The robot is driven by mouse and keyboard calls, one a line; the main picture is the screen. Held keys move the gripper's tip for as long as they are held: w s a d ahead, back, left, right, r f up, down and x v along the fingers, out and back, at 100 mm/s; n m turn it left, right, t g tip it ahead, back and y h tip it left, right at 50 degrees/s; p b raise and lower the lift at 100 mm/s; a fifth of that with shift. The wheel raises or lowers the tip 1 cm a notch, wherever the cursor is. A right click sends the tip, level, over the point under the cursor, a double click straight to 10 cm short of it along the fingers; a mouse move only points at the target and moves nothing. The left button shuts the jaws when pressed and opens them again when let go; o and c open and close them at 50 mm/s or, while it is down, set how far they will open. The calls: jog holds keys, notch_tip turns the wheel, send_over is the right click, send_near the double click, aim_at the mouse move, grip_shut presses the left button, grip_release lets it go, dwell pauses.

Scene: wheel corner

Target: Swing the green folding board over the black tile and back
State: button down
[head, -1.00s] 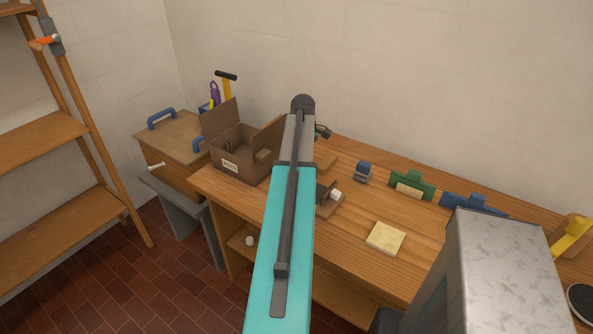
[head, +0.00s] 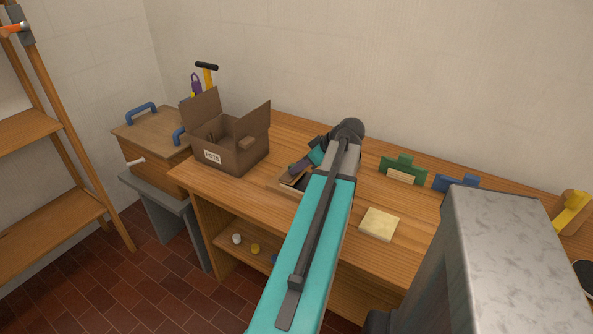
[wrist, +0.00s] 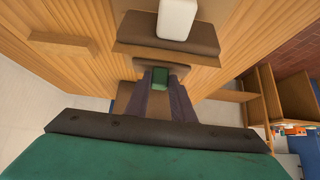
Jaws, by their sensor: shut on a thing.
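My gripper (wrist: 160,82) is shut on a small green piece (wrist: 158,74), which shows between the fingertips in the wrist view. Most of what it belongs to is hidden, so I cannot tell whether it is part of the folding board. In the head view my gripper (head: 299,166) is low over the bench, at a brown wooden piece (head: 284,182) partly covered by my arm. The wrist view shows a brown board with a white block (wrist: 178,18) just beyond the fingers. I cannot pick out a black tile in either view.
An open brown box (head: 222,157) stands left of my gripper on the bench. A green stand (head: 404,163), a blue stand (head: 455,182) and a pale yellow square (head: 379,224) lie to the right. The bench between the pale square and the green stand is clear.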

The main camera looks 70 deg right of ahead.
jog(key=shift+s+a+f+t+b, duration=0.15)
jog(key=shift+s+f+t+b, duration=0.1)
jog(key=shift+f+t+b, duration=0.3)
jog(key=shift+r, duration=0.1)
jog(key=c, duration=1.5)
grip_release()
jog(key=shift+s+r, duration=0.1)
jog(key=shift+r, duration=0.05)
jog(key=b+v, duration=0.1)
jog(key=v, duration=1.1)
jog(key=shift+s+a+b, duration=0.1)
jog(key=shift+b, duration=0.3)
jog(key=shift+s+a+r, duration=0.2)
jog(key=shift+s+r, duration=0.25)
jog(key=shift+s, duration=0.05)
jog(key=shift+r, duration=0.1)
